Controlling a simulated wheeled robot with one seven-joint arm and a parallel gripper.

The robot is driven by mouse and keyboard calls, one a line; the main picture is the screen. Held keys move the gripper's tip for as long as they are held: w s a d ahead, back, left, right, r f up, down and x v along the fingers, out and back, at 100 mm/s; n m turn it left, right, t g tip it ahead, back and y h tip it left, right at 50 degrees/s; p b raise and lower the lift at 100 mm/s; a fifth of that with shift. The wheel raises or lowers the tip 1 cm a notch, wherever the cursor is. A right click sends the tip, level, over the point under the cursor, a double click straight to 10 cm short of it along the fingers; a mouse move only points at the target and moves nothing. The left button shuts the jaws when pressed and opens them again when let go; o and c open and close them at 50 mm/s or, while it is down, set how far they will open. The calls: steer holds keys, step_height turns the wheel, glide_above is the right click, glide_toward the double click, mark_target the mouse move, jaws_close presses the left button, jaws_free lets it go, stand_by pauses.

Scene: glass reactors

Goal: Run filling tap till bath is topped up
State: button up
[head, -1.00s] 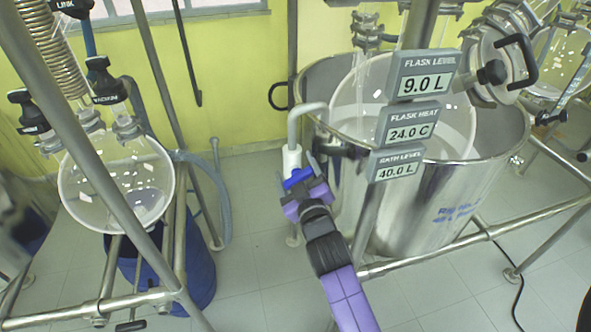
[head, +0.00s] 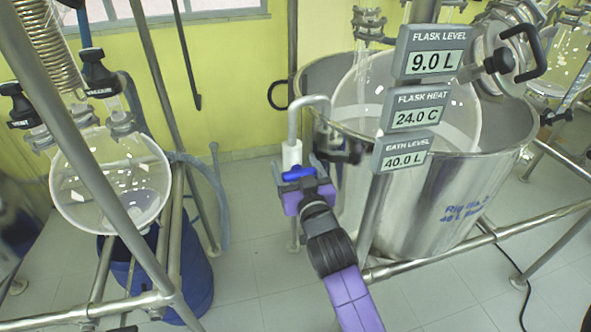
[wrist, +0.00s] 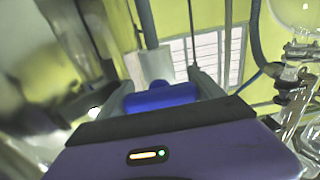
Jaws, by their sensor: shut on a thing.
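The filling tap has a grey bent spout over the bath rim, a white body (head: 291,155) and a blue handle (head: 298,173). My gripper (head: 303,178) is shut on the blue handle; in the wrist view the handle (wrist: 160,97) sits between the two fingers (wrist: 165,92). The steel bath (head: 450,190) stands to the right with a glass flask (head: 405,95) inside. The bath level display (head: 404,152) reads 40.0 L. The flask level display (head: 432,58) reads 9.0 L and the flask heat display (head: 417,108) 24.0 C. Water from the spout cannot be made out.
A second glass flask (head: 110,185) hangs in a metal frame at the left, above a blue drum (head: 190,285). Steel frame bars (head: 440,257) cross in front of the bath. A black cable (head: 515,270) lies on the floor at the right. Tiled floor (head: 240,290) is open between the frames.

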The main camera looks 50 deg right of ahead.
stand_by(0.5)
steer(key=o, duration=1.1)
steer(key=shift+b+v, duration=0.75)
steer(key=shift+v, duration=3.15)
steer(key=shift+a, duration=0.1)
